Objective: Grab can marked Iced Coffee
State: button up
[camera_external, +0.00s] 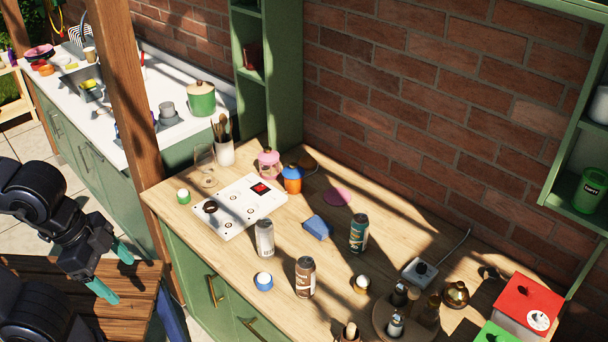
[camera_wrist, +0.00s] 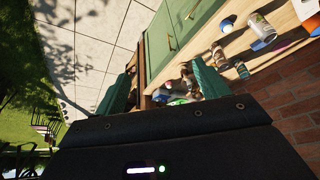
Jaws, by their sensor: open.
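Three cans stand upright on the wooden counter in the external view: a brown can (camera_external: 305,278) near the front edge, a white-silver can (camera_external: 265,239) behind it to the left, and a teal can (camera_external: 358,233) further back. Their lettering is too small to read, so I cannot tell for sure which is marked Iced Coffee. My gripper (camera_external: 112,270) is open and empty at the left, well apart from the cans, over a lower slatted wooden surface. Its teal fingers also show in the wrist view (camera_wrist: 163,88), with a pale can (camera_wrist: 262,27) at the upper right.
A blue-and-white jar (camera_external: 264,281) stands left of the brown can. A round tray (camera_external: 382,318) with bottles stands at front right. A wooden post (camera_external: 138,120) rises at the counter's left end.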

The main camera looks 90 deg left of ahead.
jog(key=w+a+m+g, duration=0.1)
jog(key=w+a+m, duration=0.35)
jog(key=w, duration=0.65)
jog(key=m+g, duration=0.4)
jog(key=m, duration=0.8)
send_over(306, 275)
jog(key=a, duration=0.2)
notch_tip(306, 275, down, 18)
jog(key=shift+d, duration=0.1)
jog(key=shift+a+f+m, duration=0.2)
jog(key=shift+f+m, duration=0.05)
jog(key=shift+w+f, duration=0.1)
jog(key=shift+f, duration=0.25)
jog(key=shift+a+f, duration=0.2)
jog(key=shift+f, duration=4.95)
jog(key=c, duration=1.2)
